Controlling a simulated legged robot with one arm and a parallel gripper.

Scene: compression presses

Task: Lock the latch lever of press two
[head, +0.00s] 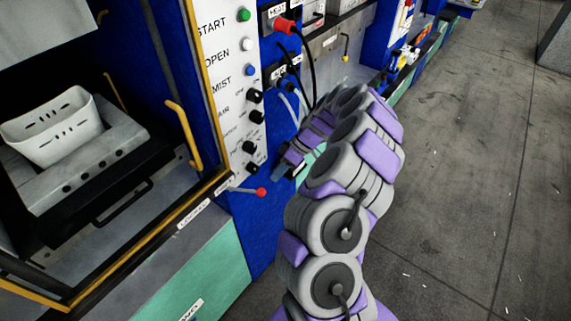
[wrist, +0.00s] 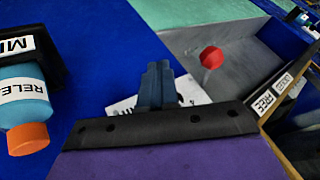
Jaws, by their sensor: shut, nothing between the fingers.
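A lever with a red ball knob (head: 261,192) sticks out at the lower corner of the near press, beside its white control panel. In the wrist view a red knob (wrist: 211,57) shows beyond and right of my fingertips, apart from them. Beside it are small labels, one reading FREE (wrist: 265,102); the other is hard to read. The lever's rod is not clear in the wrist view. My gripper (wrist: 160,70) is shut and empty, in front of a white label on blue. In the head view my gripper (head: 281,168) is partly hidden near the blue press side. No press number is readable.
The white control panel (head: 228,70) carries buttons and several black knobs. A yellow handle (head: 186,135) stands out at the press opening. A blue bottle with an orange cap (wrist: 28,138) is left of my gripper. Cables hang behind my arm.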

